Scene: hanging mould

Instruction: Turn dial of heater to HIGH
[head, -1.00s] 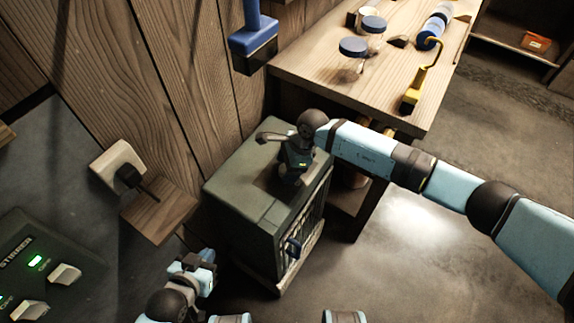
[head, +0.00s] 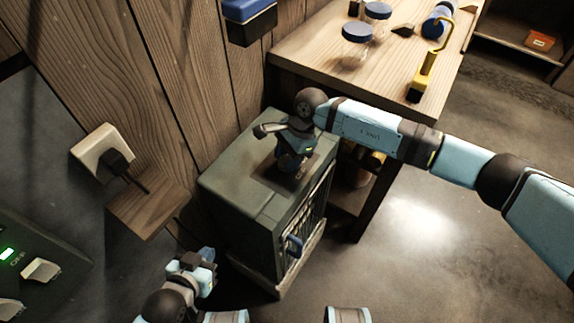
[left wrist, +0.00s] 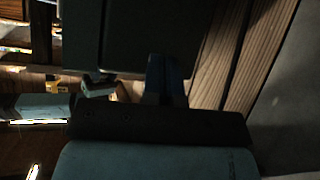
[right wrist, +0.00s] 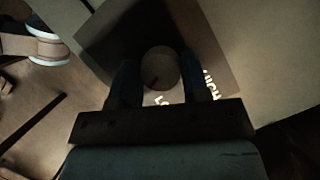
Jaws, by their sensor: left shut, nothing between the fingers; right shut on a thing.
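The heater (head: 232,190) is a dark green-grey box with a front grille, standing on the floor beside the wooden wall. My right gripper (head: 291,167) points down at its top and hides the dial in the head view. In the right wrist view the round dial (right wrist: 161,68) sits between the two fingers of the right gripper (right wrist: 160,78), which is shut on it. White lettering below the dial is partly covered; "HIGH" is legible on the right, near the right finger. A small dark mark shows low on the dial. My left gripper (head: 205,257) is shut and empty, left of the heater.
A workbench (head: 310,62) with jars and a yellow-handled tool (head: 424,78) stands behind the heater. A wall socket (head: 100,150) with a black plug is at left above a small wooden shelf (head: 152,207). A control panel (head: 45,250) is at lower left. The floor at right is clear.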

